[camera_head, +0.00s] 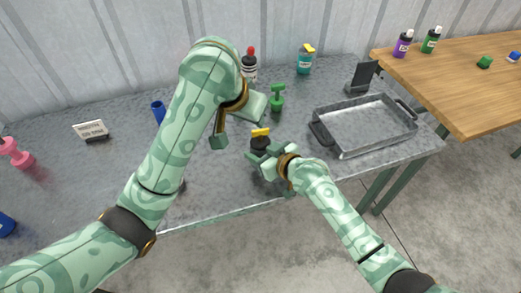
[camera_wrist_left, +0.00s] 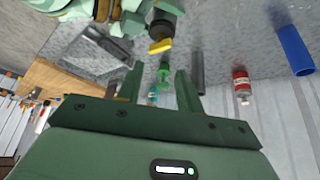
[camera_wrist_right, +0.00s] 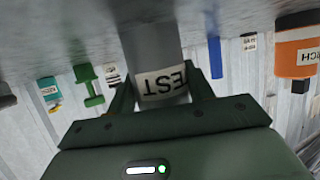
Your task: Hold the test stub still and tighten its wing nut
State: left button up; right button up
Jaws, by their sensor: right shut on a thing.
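The test stub (camera_wrist_right: 152,45) is a grey cylinder with a white label in the right wrist view. Its black top (camera_head: 260,143) and yellow wing nut (camera_head: 261,132) show in the head view. My right gripper (camera_head: 268,163) is shut on the stub, near the table's front edge. My left gripper (camera_head: 240,128) is open and empty, above and left of the wing nut. In the left wrist view the wing nut (camera_wrist_left: 160,46) lies just beyond the open fingertips (camera_wrist_left: 160,69), apart from them. The stub's lower part is hidden in the head view.
A green dumbbell-shaped piece (camera_head: 277,98) stands behind the stub. A red-capped bottle (camera_head: 249,64) and teal bottle (camera_head: 305,60) stand farther back. A metal tray (camera_head: 345,152) is at the right. A blue tube (camera_head: 158,112) is partly behind my left arm.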

pick_arm(q)
jog(key=o, duration=0.6)
jog(key=shift+w+r, duration=0.15)
jog(key=shift+r, duration=0.15)
jog(key=w+d+r, duration=0.3)
jog(key=w+r, duration=0.1)
jog(key=r, duration=0.3)
jog(key=n+g+y, duration=0.3)
jog(key=n+g, duration=0.2)
jog(key=n, duration=0.3)
send_over(260, 130)
notch_tip(260, 130, down, 4)
notch_tip(260, 130, down, 12)
jog(key=shift+w, duration=0.1)
jog(key=c, duration=1)
